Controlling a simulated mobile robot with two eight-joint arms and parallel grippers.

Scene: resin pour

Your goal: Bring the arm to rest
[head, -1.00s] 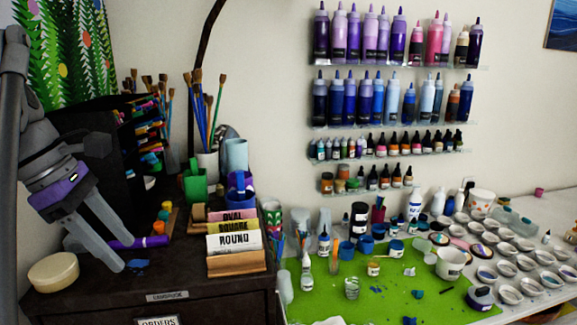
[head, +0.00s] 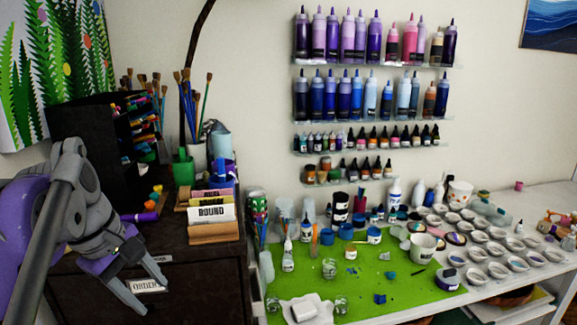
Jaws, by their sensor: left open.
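My left gripper (head: 153,286) is at the lower left of the head view. Its two grey fingers are spread apart with nothing between them. They hang in front of the dark cabinet (head: 205,285), near its "ORDERS" label (head: 147,286). My left arm comes in from the left edge and covers the cabinet's left part. My right gripper is not in view.
To the right, a green mat (head: 375,290) holds cups and bottles. Several small bowls (head: 497,270) stand beyond it. Bottle shelves (head: 375,66) line the wall.

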